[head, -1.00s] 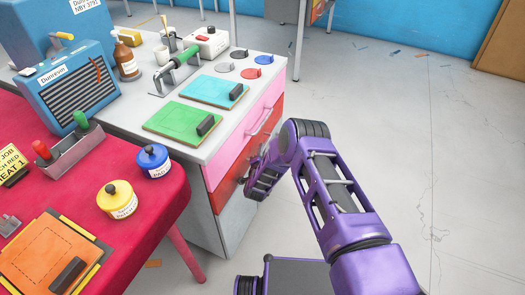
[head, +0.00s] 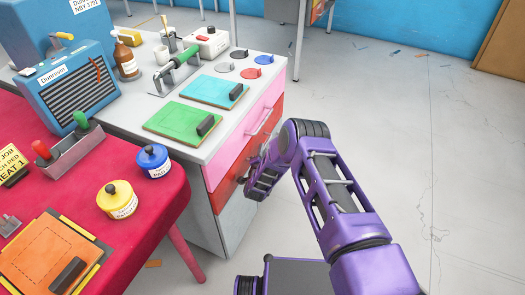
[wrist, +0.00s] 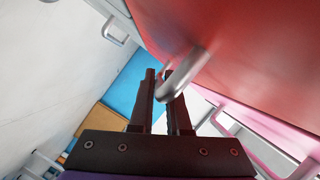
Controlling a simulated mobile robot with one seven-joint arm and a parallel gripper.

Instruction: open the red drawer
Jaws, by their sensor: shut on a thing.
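The red drawer (head: 224,197) is below the pink drawer in the grey cabinet. In the head view it looks flush with the cabinet front, and my wrist covers much of it. In the wrist view its red front (wrist: 245,50) fills the upper right. My gripper (wrist: 162,76) is shut on the drawer's metal handle (wrist: 182,76), which passes between the two dark fingers. In the head view my gripper (head: 250,181) is at the drawer front, and its fingertips are mostly hidden.
The pink drawer (head: 228,158) with its bar handle is just above. The cabinet top (head: 215,125) holds green and blue boards and a green-handled press. A red-covered table (head: 110,160) stands at the left. The floor (head: 400,130) to the right is clear.

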